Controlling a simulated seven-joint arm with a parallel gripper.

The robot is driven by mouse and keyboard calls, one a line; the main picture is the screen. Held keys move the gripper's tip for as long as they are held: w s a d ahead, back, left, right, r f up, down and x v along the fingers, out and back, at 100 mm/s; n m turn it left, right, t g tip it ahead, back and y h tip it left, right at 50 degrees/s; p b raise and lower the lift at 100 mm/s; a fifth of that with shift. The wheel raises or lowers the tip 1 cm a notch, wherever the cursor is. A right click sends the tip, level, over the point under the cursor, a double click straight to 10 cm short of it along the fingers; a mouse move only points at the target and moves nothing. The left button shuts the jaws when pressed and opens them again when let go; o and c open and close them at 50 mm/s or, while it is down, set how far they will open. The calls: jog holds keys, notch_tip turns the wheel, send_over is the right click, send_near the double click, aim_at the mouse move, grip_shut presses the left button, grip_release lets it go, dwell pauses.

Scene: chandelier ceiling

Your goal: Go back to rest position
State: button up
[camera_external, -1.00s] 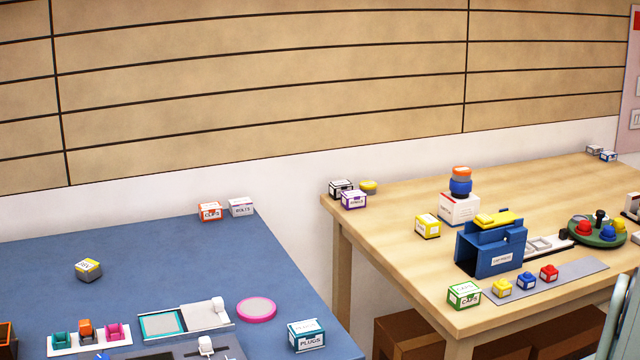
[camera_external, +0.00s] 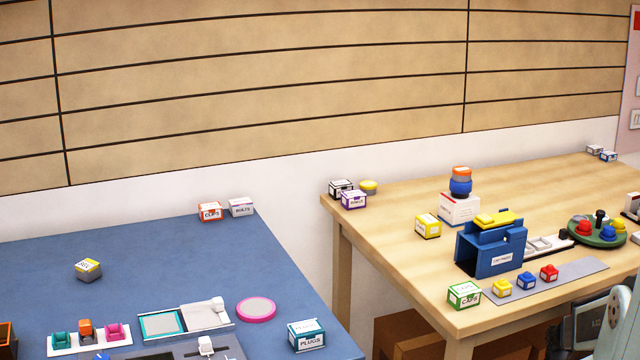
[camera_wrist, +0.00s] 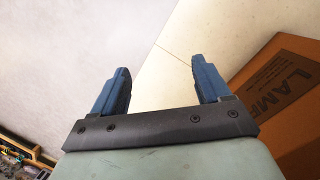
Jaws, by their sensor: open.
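My gripper (camera_wrist: 163,82) shows in the wrist view with its two blue fingers spread apart and nothing between them. It points toward pale floor or wall surfaces. In the external view, part of my arm (camera_external: 618,318) shows at the lower right edge, in front of the wooden table's near side. The fingers cannot be made out in that view.
The wooden table (camera_external: 400,215) holds a blue press (camera_external: 490,250), a green caps box (camera_external: 464,295) and a round green tray (camera_external: 597,238). The blue table (camera_external: 150,250) stands left. A brown cardboard box (camera_wrist: 285,100) is right of my gripper.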

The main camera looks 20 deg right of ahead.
jog(key=s+a+r+n+g, duration=0.1)
jog(key=s+a+n, duration=0.3)
jog(key=s+a, duration=0.4)
jog(key=s+a+r+n+g, duration=0.1)
jog(key=s+a+n+g, duration=0.2)
jog(key=a, duration=1)
jog(key=s+n, duration=0.2)
jog(key=s, duration=0.3)
jog(key=shift+s+a+n+h, duration=0.3)
jog(key=shift+a, duration=0.05)
jog(key=shift+r+g, duration=0.1)
jog(key=shift+g, duration=0.2)
